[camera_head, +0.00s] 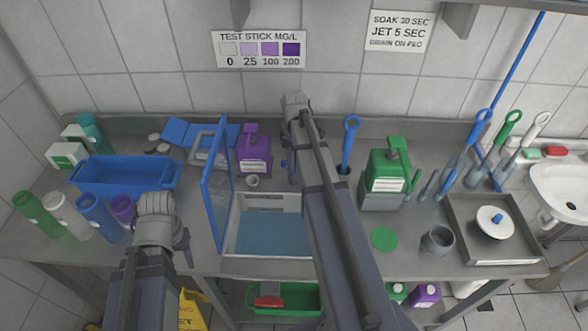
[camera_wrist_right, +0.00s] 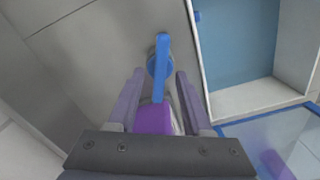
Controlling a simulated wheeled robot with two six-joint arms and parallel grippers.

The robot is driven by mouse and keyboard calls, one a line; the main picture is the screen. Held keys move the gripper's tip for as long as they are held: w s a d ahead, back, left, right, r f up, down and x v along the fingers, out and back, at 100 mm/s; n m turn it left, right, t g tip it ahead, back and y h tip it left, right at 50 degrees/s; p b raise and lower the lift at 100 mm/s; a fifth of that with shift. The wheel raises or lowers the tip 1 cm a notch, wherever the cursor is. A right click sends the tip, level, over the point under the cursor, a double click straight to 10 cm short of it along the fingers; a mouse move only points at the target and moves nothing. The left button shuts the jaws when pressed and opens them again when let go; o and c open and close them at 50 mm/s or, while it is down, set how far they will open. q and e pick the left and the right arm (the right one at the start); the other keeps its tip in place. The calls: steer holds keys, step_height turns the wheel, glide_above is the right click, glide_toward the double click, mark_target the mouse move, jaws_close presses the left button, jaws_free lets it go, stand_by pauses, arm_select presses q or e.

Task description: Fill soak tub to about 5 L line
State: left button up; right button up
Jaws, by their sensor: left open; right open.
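The white soak tub (camera_head: 232,240) stands at the front middle of the counter. Its inside is blue; I cannot read a level line. A blue-framed clear lid (camera_head: 210,190) stands upright at its left side. In the right wrist view a blue lever (camera_wrist_right: 162,55) sits on a round base beside the tub (camera_wrist_right: 258,90). My right gripper (camera_wrist_right: 160,74) is open, with the lever and a purple jug (camera_wrist_right: 153,120) seen between its fingers; contact is not clear. In the head view my right arm hides part of this area. My left gripper (camera_head: 157,207) is open near the purple bottle (camera_head: 123,209).
A blue tray (camera_head: 125,186) and several bottles stand at left. The purple jug (camera_head: 255,150) is behind the tub. A green jug (camera_head: 386,170), grey cup (camera_head: 438,239) and tray (camera_head: 500,248) are at right, with upright brushes and a white sink (camera_head: 565,190).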

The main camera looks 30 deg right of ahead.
steer(key=shift+f, duration=0.65)
steer(key=shift+r, duration=0.1)
jaws_close()
